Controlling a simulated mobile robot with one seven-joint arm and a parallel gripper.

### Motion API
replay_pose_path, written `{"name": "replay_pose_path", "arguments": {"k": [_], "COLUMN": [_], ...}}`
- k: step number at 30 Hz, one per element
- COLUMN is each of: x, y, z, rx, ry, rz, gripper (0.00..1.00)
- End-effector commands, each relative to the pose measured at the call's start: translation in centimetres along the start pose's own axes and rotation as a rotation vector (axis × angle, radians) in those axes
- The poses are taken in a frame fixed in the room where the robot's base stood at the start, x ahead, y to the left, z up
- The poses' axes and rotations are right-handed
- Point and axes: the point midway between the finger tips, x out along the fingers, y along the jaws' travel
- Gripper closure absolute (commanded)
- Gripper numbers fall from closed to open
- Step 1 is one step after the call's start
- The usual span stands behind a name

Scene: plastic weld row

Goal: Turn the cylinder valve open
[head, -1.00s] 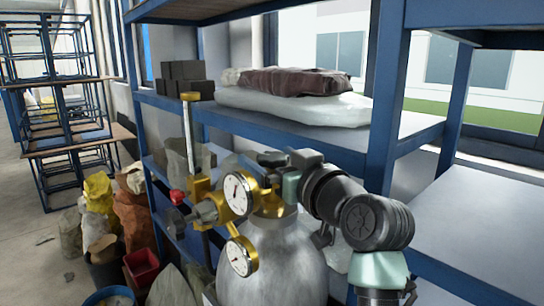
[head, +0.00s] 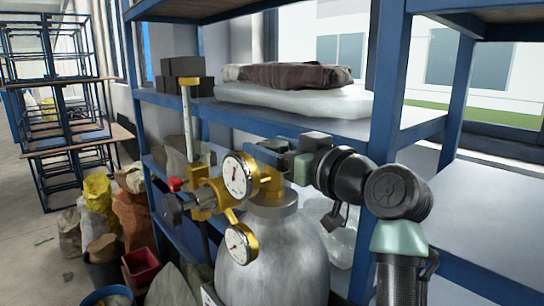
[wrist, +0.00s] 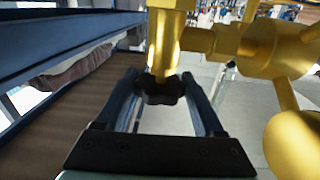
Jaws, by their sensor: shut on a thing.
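The grey gas cylinder (head: 272,258) stands upright in front of the shelf in the head view. Its brass regulator carries two round white gauges, an upper one (head: 240,176) and a lower one (head: 240,243). The cylinder valve's dark lobed knob (wrist: 160,89) shows in the wrist view, at the end of a brass stem (wrist: 166,45). My gripper (wrist: 161,92) has one finger on each side of the knob and is shut on it. In the head view my gripper (head: 270,153) reaches in from the right above the cylinder neck, and the knob is mostly hidden there.
Sacks and buckets stand at lower left.

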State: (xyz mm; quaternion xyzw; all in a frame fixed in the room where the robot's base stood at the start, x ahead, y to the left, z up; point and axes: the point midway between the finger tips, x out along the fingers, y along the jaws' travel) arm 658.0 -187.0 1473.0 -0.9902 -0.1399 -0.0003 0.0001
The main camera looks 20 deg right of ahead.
Motion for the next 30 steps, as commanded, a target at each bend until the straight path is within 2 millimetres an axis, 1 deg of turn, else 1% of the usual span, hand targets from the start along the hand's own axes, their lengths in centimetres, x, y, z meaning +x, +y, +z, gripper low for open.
{"name": "replay_pose_path", "arguments": {"k": [8, 9, 11, 12, 13, 23, 26, 29, 30], "x": [0.0, 0.0, 0.0, 0.0, 0.0, -0.2, -1.2, -2.9, -3.8], "y": [0.0, 0.0, 0.0, 0.0, 0.0, 0.1, 0.1, 0.1, 0.2], "z": [0.0, 0.0, 0.0, 0.0, 0.0, 0.0, 0.2, 0.4, 0.4], "rx": [0.000, 0.000, 0.000, 0.000, 0.000, 0.000, -0.001, -0.003, -0.002], "ry": [-0.001, -0.001, -0.001, -0.001, -0.001, 0.000, 0.002, 0.002, 0.003], "rz": [-0.003, -0.003, -0.003, -0.002, -0.002, -0.002, 0.000, 0.001, 0.001], "gripper": [0.86, 0.23, 0.12, 0.05, 0.01, 0.01, 0.01, 0.01, 0.01]}}
